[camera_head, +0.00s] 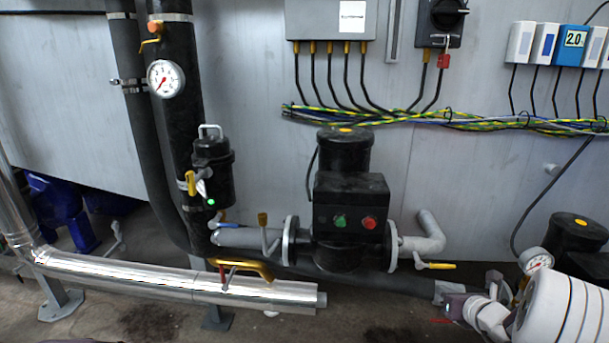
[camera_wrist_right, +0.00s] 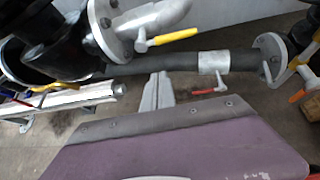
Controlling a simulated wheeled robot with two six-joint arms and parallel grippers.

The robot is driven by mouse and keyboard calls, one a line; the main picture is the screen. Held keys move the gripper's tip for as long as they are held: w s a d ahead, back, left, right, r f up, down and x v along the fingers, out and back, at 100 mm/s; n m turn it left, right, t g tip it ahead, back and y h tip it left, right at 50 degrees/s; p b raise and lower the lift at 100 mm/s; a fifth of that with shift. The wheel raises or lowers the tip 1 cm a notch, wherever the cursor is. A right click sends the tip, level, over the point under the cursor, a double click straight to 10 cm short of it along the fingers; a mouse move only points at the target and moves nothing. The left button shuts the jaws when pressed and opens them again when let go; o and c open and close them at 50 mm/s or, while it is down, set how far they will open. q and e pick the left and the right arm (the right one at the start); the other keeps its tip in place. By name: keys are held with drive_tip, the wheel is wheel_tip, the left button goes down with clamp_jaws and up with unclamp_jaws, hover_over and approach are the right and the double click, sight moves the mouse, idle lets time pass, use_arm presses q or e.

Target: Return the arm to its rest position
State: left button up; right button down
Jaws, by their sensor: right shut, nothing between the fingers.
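My right arm (camera_head: 560,305) shows white at the lower right of the head view. Its right gripper (camera_head: 455,306) is small there, in front of the floor and the end of the black pipe. In the right wrist view the purple-grey gripper body fills the bottom, and the shut fingers (camera_wrist_right: 158,92) point away from the camera with nothing between them. The fingertips appear apart from the black pipe (camera_wrist_right: 165,66) beyond them. My left gripper is not in view.
A black pump (camera_head: 350,205) with green and red buttons stands at centre. A silver pipe (camera_head: 180,283) runs low at the left. A gauge and motor (camera_head: 578,232) stand beside my right arm. A yellow-handled valve (camera_head: 435,265) is nearby. The floor (camera_head: 390,320) in front is clear.

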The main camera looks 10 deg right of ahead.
drive_tip(key=w+a+r+n+g+y, duration=0.2)
drive_tip(key=a+n+y, duration=0.6)
drive_tip(key=a, duration=1.5)
drive_tip(key=s+a+f+n+g, duration=0.55)
drive_tip(key=s+a+n, duration=0.45)
drive_tip(key=n, duration=0.2)
drive_tip(key=s+d+f+n+g+h+p, duration=0.1)
drive_tip(key=s+f+n+g+h, duration=0.1)
drive_tip(key=s+n, duration=0.35)
drive_tip(key=s+d+f+n+g+h, duration=0.1)
drive_tip(key=s+d+n+h, duration=0.1)
drive_tip(key=s+n, duration=0.3)
drive_tip(key=d+f+n+h, duration=0.1)
drive_tip(key=d+n+h, duration=0.1)
drive_tip(key=d+n, duration=0.3)
wheel_tip(320, 180, up, 38)
drive_tip(key=n+p, duration=0.2)
drive_tip(key=p, duration=3.6)
drive_tip(key=shift+w+a+f+h, duration=0.15)
drive_tip(key=shift+w+f+h, duration=0.05)
drive_tip(key=shift+w+h, duration=0.15)
drive_tip(key=shift+n, duration=0.25)
